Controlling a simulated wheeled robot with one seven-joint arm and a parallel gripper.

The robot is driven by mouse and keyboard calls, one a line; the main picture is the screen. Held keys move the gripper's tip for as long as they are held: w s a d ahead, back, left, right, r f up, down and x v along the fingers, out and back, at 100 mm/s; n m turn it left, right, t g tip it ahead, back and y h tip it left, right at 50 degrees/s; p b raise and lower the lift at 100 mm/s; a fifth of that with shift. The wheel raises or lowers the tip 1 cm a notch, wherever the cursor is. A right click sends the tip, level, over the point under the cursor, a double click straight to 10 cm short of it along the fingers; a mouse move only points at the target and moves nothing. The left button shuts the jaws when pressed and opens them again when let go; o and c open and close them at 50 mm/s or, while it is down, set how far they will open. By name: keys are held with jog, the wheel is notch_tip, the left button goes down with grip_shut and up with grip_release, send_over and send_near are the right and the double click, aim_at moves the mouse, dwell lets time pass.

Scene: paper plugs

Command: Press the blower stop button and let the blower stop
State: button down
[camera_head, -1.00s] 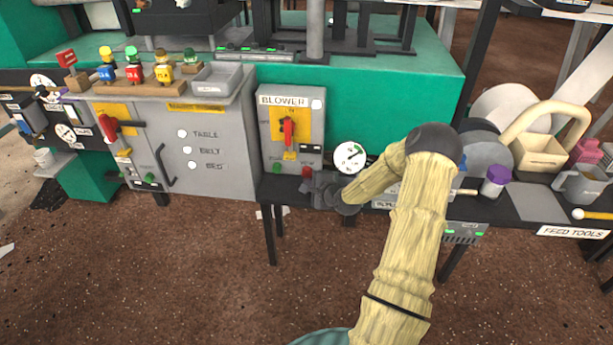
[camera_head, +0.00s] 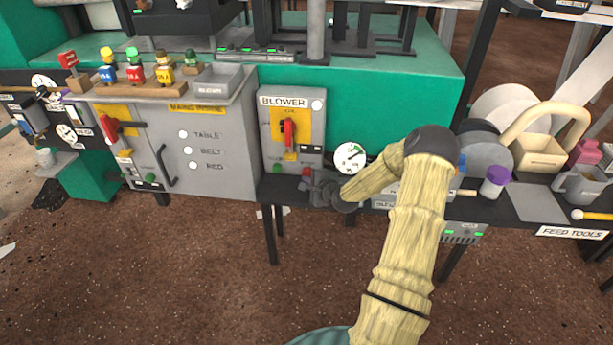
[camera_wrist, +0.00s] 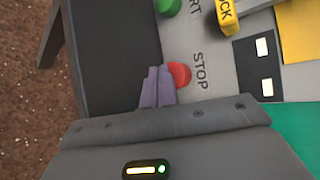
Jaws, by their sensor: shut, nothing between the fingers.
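The grey blower box (camera_head: 266,145) stands on the bench, with a red handle (camera_head: 288,135) on a yellow plate and a white round lamp above. At its foot are a green start button (camera_head: 277,168) and the red stop button (camera_head: 306,171). In the wrist view the red stop button (camera_wrist: 180,74) lies beside the printed word STOP. My gripper (camera_wrist: 158,84) is shut and empty; its fingertips are right at the stop button and seem to touch it, but I cannot tell whether it is pressed in. My gripper (camera_head: 312,184) also shows in the head view.
A dial gauge (camera_head: 350,157) stands just right of the blower box. A grey cabinet (camera_head: 215,150) with lamps is at the left.

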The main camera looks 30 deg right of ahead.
aim_at(306, 202)
jog(key=shift+w+d, duration=0.25)
jog(key=shift+w, duration=0.15)
dwell(0.5)
jog(key=shift+s, duration=0.1)
jog(key=shift+s+a+p, duration=0.4)
jog(key=shift+s+p, duration=0.25)
jog(key=shift+s, duration=0.15)
jog(key=shift+s+a+p, duration=0.45)
jog(key=shift+s+a, duration=0.25)
jog(key=shift+s, duration=0.35)
jog(key=shift+s+a+p, duration=0.45)
jog(key=shift+s+a, duration=0.25)
jog(key=shift+s, duration=0.3)
jog(key=shift+a, duration=0.1)
